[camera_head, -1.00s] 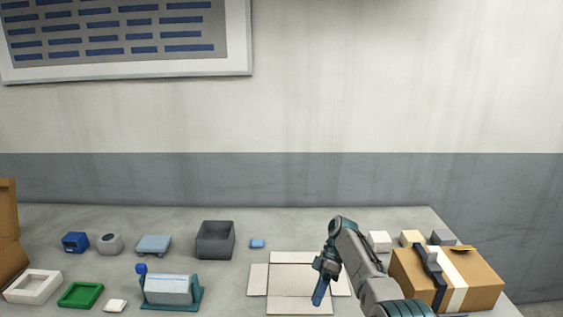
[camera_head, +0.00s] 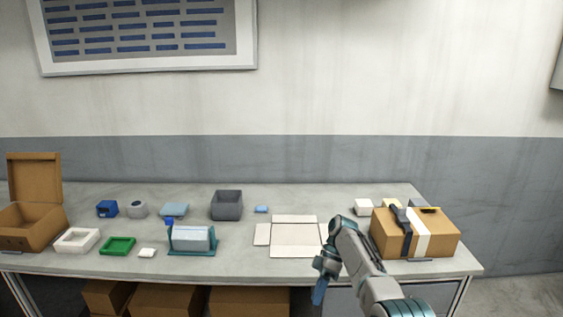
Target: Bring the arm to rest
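My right arm comes in from the bottom right, and its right gripper (camera_head: 319,291) with blue fingers points down in front of the table's front edge. It looks to be clear of everything on the table. The fingers show edge-on as one blue shape, so I cannot tell whether they are open or shut. No held object shows. My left arm and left gripper are not in view.
The grey table (camera_head: 120,271) carries an open cardboard box (camera_head: 34,226), trays, a grey bin (camera_head: 226,206), flat cardboard (camera_head: 296,237) and a taped box (camera_head: 444,238). More boxes (camera_head: 165,300) stand underneath. Floor shows at right.

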